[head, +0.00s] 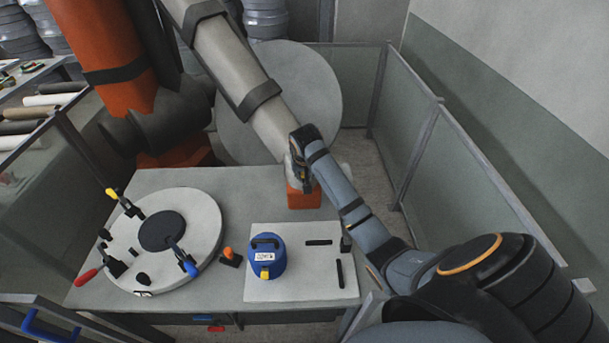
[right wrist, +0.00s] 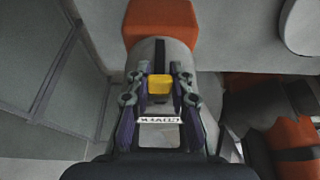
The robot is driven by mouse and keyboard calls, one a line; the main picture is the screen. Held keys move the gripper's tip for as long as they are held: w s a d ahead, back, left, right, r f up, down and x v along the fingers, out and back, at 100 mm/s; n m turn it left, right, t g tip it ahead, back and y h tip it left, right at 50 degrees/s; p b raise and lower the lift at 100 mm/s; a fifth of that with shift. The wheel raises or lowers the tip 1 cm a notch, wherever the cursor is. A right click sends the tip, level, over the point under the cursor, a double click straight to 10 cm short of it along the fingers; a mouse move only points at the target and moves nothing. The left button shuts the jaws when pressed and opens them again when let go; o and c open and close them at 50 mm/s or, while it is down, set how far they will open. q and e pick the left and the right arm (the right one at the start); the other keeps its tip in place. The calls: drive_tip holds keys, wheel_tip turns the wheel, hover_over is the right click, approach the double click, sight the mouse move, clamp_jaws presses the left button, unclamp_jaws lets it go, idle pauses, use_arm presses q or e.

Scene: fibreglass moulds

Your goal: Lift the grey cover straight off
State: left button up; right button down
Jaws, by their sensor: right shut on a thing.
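The grey cover (right wrist: 176,58) is a rounded grey piece with a dark stripe, against an orange part, in the right wrist view. A yellow block (right wrist: 160,84) and a white label show in front of it. My right gripper (right wrist: 160,76) has its fingers on either side of the yellow block and is shut on the cover. In the head view my right gripper (head: 298,158) reaches in from the right to the orange part (head: 304,197) at the end of the big arm and mostly hides the cover. Whether the cover is clear of its seat cannot be told. My left gripper is not in view.
Below, a table carries a round white mould (head: 205,215) with clamps on the left. A light plate (head: 310,275) holds a blue canister (head: 266,258) and black bars. The big grey arm (head: 235,75) slants overhead from upper left. Glass fence panels (head: 465,175) stand on the right.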

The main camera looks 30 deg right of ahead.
wheel_tip(320, 180, up, 12)
idle(1.6)
